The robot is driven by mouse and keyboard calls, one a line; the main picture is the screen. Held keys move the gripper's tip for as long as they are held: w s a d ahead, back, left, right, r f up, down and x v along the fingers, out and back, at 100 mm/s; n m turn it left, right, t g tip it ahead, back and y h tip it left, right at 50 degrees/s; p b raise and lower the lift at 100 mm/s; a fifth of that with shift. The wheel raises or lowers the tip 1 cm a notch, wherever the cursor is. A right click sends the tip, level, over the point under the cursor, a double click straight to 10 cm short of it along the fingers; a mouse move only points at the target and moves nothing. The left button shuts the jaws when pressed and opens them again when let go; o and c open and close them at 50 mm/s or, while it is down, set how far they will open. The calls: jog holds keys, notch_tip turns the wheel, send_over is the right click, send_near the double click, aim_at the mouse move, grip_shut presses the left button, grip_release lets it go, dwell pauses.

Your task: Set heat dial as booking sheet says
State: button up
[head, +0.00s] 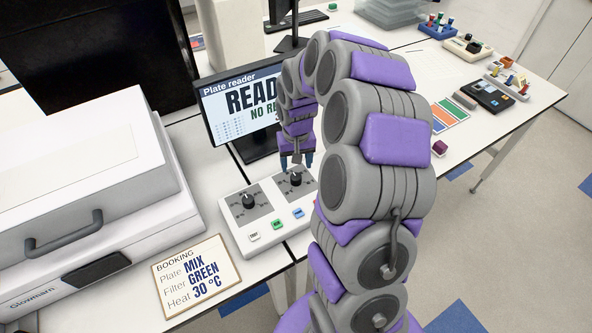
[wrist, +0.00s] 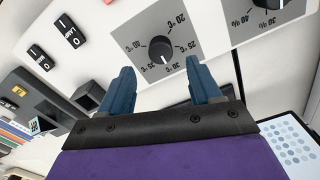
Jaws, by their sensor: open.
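The booking sheet (head: 198,277) lies in front of the control box and reads Plate MIX, Filter GREEN, Heat 30 °C. The white control box (head: 262,240) carries two black dials on grey panels. The dial marked in °C (wrist: 160,48), the right one in the head view (head: 295,180), is the heat dial. Its white pointer line points down in the wrist view; the numbers look turned and are hard to read. My gripper (wrist: 162,82) is open, with its blue fingers on either side of the heat dial in the picture. I cannot tell whether they touch it.
The other dial (head: 248,203), marked in %, sits to the left. Several buttons line the box's front; rocker switches (wrist: 54,45) show in the wrist view. A plate reader screen (head: 235,105) stands behind. The large white Glowmarn machine (head: 90,210) is at left.

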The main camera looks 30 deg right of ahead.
aim_at(296, 176)
notch_tip(296, 176, up, 11)
jog(key=p, duration=0.1)
jog(key=shift+f, duration=0.1)
dwell(0.3)
jog(key=s+a+r+n+g+b, duration=0.1)
jog(key=s+a+r+n, duration=0.1)
jog(key=s+a, duration=0.6)
jog(key=s+a+r+n+b, duration=0.15)
jog(key=s+a, duration=0.35)
jog(key=s, duration=0.8)
jog(key=s+a+f, duration=0.1)
jog(key=s+f, duration=0.1)
jog(key=s, duration=0.9)
jog(key=shift+f+g, duration=0.15)
jog(key=shift+g, duration=0.25)
